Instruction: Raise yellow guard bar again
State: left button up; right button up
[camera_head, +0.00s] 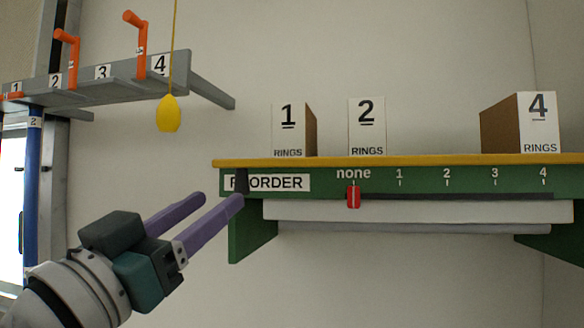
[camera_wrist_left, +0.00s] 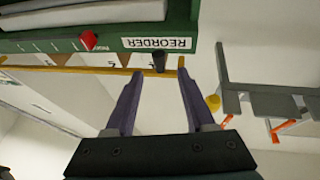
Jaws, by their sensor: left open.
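A yellow bar (camera_head: 400,160) runs level along the top front edge of the green shelf; it also shows in the left wrist view (camera_wrist_left: 60,69). A dark peg-like piece (camera_head: 241,180) is at its left end, partly over the REORDER label, and shows in the left wrist view (camera_wrist_left: 159,61). My left gripper (camera_head: 221,198) is open and empty at the shelf's left end. In the left wrist view its purple fingers (camera_wrist_left: 156,70) point toward the dark piece, which appears between the tips; I cannot tell whether they touch it. My right gripper is not in view.
Boxes 1 (camera_head: 288,130), 2 (camera_head: 367,128) and 4 (camera_head: 538,122) stand behind the bar. A red slider (camera_head: 353,196) is at "none". A yellow pull (camera_head: 169,113) hangs on a cord beside a grey rack (camera_head: 110,92) with orange hooks.

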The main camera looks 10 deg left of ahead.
aim_at(237, 184)
pick_arm(q)
jog(key=p+x, duration=0.1)
jog(key=x, duration=0.5)
jog(key=shift+d+r, duration=0.1)
jog(key=shift+r, duration=0.05)
jog(key=shift+w+d+r, duration=0.15)
jog(key=shift+w, duration=0.55)
jog(key=shift+c, duration=0.3)
grip_shut()
